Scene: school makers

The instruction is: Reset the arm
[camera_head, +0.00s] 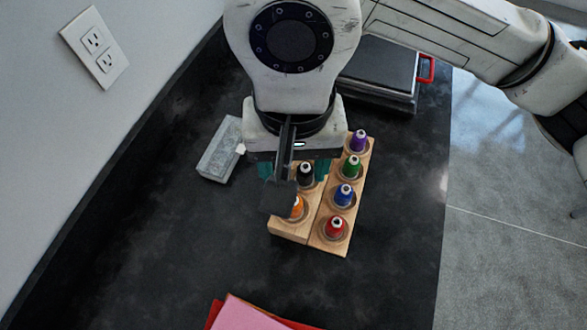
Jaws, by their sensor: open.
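My gripper (284,182) points down over the left part of a wooden marker rack (330,243) on the black counter. Its jaws are open; one dark finger shows clearly and the other is mostly hidden. The arm reaches in from the upper right. An orange marker (297,207) and a black marker (305,174) stand in the rack right beside the finger. I cannot tell whether the finger touches them. Teal pieces partly show behind the gripper.
Purple (360,140), green (352,166), blue (344,194) and red (335,228) markers stand in the rack's right row. A grey block (220,150) lies left. A dark case with a red handle (427,69) sits behind. Pink paper (245,317) lies in front. The counter's left front is clear.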

